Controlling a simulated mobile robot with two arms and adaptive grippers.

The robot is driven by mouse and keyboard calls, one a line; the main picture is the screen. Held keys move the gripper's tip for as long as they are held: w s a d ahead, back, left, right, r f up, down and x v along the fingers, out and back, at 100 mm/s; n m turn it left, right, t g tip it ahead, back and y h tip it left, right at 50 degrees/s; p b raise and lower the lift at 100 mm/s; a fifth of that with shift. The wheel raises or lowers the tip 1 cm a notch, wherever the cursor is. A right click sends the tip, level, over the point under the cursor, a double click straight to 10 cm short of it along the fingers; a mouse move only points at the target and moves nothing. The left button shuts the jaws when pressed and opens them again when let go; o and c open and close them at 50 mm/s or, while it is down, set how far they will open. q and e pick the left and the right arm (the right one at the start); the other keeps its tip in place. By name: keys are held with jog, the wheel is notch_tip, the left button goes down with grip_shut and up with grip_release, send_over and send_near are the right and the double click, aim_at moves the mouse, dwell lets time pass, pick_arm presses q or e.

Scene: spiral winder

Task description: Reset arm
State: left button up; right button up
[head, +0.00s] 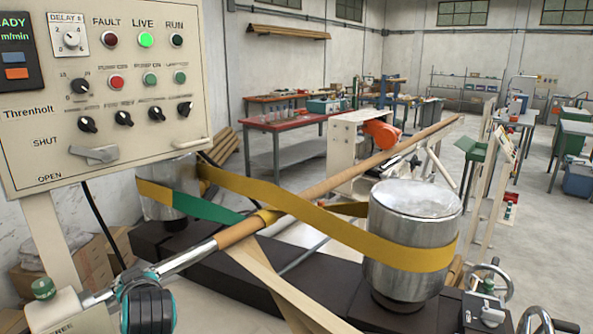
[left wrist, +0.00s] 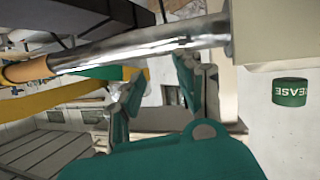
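My left gripper (head: 130,288) shows at the lower left of the head view, close to the bare metal mandrel (head: 190,258); its fingers are mostly hidden there. In the left wrist view the two fingers of the left gripper (left wrist: 160,72) stand apart with nothing seen between them. The shiny mandrel (left wrist: 140,45) crosses just past the fingertips; I cannot tell whether they touch it. A green release button (left wrist: 290,92) is to the right, and it tops a pale box at lower left in the head view (head: 43,288). My right gripper is not in view.
A control panel (head: 130,72) with a lit green LIVE lamp fills the upper left. A yellow belt (head: 330,228) runs around two metal drums (head: 414,210) and wraps the brown tube (head: 350,170) on the mandrel. Handwheels (head: 490,280) stand at lower right. Open floor lies behind.

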pick_arm(q)
jog(key=s+d+f+m+g+h, duration=0.1)
jog(key=s+d+f+m+h, duration=0.15)
jog(key=s+f, duration=0.45)
jog(key=s+d+f+m+g+h, duration=0.25)
jog(key=s+f, duration=0.25)
jog(key=f, duration=0.4)
jog(key=s+d+f+m+g+h, duration=0.1)
jog(key=s+d+f+m, duration=0.1)
jog(key=s+f, duration=0.35)
jog(key=s+d+f+m+g+h, duration=0.1)
jog(key=s+d+f+m+g, duration=0.15)
jog(key=s, duration=0.55)
jog(key=s+d+f+m+h, duration=0.1)
jog(key=s+d+f+m, duration=0.15)
jog(key=s, duration=0.45)
notch_tip(320, 180, down, 25)
jog(key=s+g, duration=0.1)
jog(key=g, duration=0.1)
jog(key=s+a+f, duration=0.3)
jog(key=s+f, duration=1.3)
jog(key=shift+s+f+g, duration=0.2)
jog(key=shift+s+g, duration=0.1)
jog(key=shift+g, duration=0.1)
